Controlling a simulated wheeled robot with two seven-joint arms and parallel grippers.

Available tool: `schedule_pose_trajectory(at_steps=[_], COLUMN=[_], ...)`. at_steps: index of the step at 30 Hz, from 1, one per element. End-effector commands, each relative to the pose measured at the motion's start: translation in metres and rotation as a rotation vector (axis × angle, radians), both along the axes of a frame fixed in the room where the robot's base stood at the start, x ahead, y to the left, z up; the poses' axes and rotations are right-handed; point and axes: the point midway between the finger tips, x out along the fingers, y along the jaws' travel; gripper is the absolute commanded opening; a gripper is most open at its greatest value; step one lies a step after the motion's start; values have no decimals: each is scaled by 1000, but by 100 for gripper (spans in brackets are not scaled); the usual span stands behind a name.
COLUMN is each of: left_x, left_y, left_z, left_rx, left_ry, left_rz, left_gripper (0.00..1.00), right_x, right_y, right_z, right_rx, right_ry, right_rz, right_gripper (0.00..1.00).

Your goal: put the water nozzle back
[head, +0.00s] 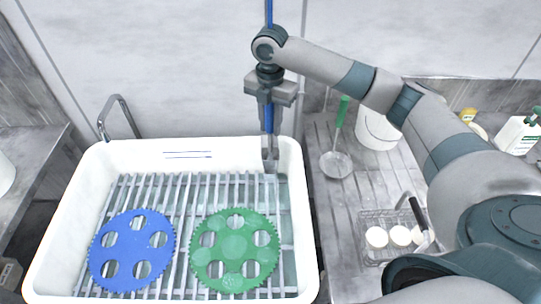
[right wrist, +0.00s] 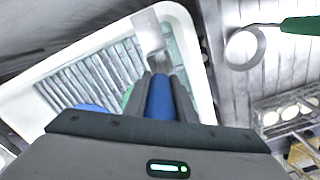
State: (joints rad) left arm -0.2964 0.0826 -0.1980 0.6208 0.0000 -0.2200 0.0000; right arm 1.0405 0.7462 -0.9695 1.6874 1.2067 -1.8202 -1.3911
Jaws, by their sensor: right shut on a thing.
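The water nozzle (head: 270,155) is a grey metal head on a blue handle, with a blue hose (head: 269,12) running straight up out of view. My right gripper (head: 268,98) is shut on its blue part and holds it upright, head down, over the back right corner of the white basin. In the right wrist view my right gripper (right wrist: 161,98) has the blue handle (right wrist: 160,100) between its fingers, and the grey head (right wrist: 149,36) shows beyond them. My left gripper is not in view.
The white basin (head: 307,215) holds a metal rack with a blue toothed platen (head: 131,231) and a green one (head: 235,248). A curved metal pipe (head: 118,108) stands behind it. On the right counter are a green-handled skimmer (head: 337,163), a white pot (head: 377,130) and a wire basket (head: 373,218).

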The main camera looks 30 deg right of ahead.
Motion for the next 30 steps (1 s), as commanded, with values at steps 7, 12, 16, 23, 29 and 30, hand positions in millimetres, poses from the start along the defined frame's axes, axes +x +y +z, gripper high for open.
schedule_pose_trajectory(at_steps=[7,12,16,23,29,30], left_x=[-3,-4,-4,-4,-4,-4], left_y=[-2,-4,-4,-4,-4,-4], left_z=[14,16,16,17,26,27], left_rx=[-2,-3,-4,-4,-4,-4], left_ry=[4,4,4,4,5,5], left_rz=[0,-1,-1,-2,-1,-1], left_gripper=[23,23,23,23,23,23], right_x=[-1,0,0,0,-1,-1], right_y=[0,0,0,0,0,0], right_z=[-36,-49,-50,-53,-74,-78], right_rx=[0,0,0,0,0,-1], right_ry=[2,0,-1,0,2,2], right_rz=[-1,-1,-1,-1,-2,-2], right_gripper=[1,1,1,1,1,1])
